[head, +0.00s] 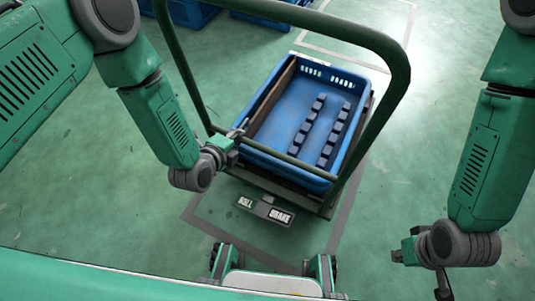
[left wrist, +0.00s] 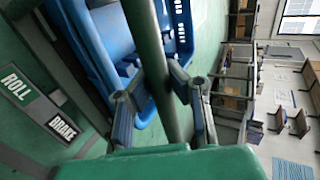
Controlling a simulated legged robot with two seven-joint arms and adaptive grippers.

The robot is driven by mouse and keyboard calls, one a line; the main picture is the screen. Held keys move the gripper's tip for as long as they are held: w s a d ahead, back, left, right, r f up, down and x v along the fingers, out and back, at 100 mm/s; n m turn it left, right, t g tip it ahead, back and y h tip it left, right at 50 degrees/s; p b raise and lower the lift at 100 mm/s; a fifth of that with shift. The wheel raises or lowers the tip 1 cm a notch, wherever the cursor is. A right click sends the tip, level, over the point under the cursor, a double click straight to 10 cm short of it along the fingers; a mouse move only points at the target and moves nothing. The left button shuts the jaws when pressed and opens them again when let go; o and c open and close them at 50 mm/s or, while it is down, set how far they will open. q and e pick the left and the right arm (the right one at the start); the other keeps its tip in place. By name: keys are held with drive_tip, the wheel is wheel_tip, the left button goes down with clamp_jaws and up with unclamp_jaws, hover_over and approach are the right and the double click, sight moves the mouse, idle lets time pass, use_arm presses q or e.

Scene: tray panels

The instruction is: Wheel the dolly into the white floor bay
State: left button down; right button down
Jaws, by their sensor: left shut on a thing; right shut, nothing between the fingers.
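The dolly (head: 322,209) stands ahead of me, carrying a blue crate (head: 290,164). Its dark green tube handle (head: 392,110) rises toward me. My left gripper (head: 238,136) is shut on the handle's lower crossbar; the left wrist view shows its fingers (left wrist: 165,92) on either side of the green tube (left wrist: 150,50). A pedal marked ROLL and BRAKE (head: 264,210) sits at the dolly's near end; I cannot tell which side is down. My right gripper (head: 403,252) is shut and empty, apart from the dolly at lower right. A pale floor outline (head: 345,57) lies beyond the dolly.
A greyer floor outline (head: 205,228) runs around the dolly's near end. The crate holds two rows of dark blue blocks (head: 307,125) and a brown panel (head: 272,102). More blue crates (head: 190,12) stand at upper left. The green floor right of the dolly is clear.

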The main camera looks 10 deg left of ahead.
use_arm(q)
drive_tip(key=w+d+b, duration=0.2)
drive_tip(key=w, duration=0.4)
drive_tip(key=w+d+b, duration=0.2)
drive_tip(key=w, duration=0.5)
drive_tip(key=shift+w+d, duration=0.3)
drive_tip(key=shift+d, duration=0.05)
drive_tip(key=shift+w, duration=0.1)
drive_tip(key=w+d, duration=0.3)
drive_tip(key=w, duration=0.4)
drive_tip(key=w+d, duration=0.3)
drive_tip(key=w, duration=0.4)
drive_tip(key=shift+w+f, duration=0.15)
drive_tip(key=shift+w, duration=0.2)
drive_tip(key=shift+d, duration=0.1)
